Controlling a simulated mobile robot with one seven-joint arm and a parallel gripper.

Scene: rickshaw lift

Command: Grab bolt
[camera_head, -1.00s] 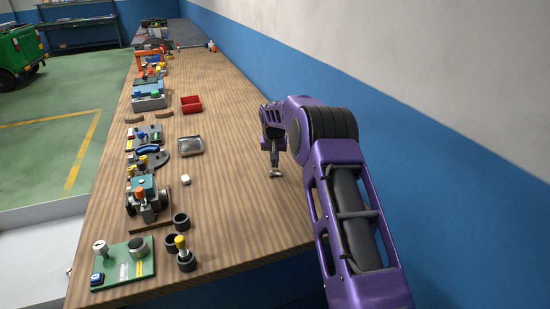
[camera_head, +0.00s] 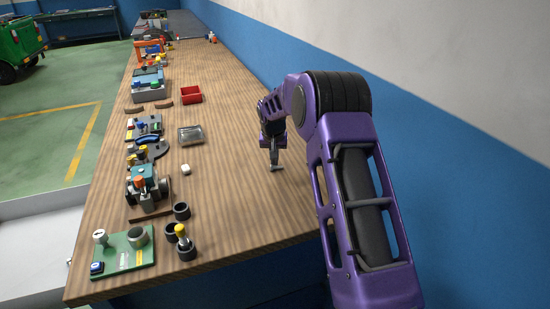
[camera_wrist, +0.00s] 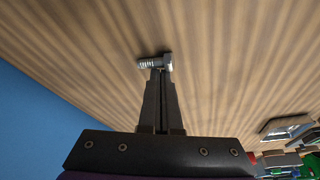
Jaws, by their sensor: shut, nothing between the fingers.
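The bolt (camera_wrist: 152,63) is a small silvery metal piece with a threaded end at left and a thicker head at right. It lies on the wooden bench top at my fingertips in the wrist view. In the head view the bolt (camera_head: 278,169) is a small pale bit just under the fingers. My gripper (camera_wrist: 159,75) points down at it, its two dark fingers shut together with nothing between them. The tips overlap the bolt's near side in the picture; whether they touch it I cannot tell. My gripper also shows in the head view (camera_head: 275,161).
The long wooden bench (camera_head: 225,100) is bare around the bolt. A blue and white wall (camera_head: 450,140) runs along the right.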

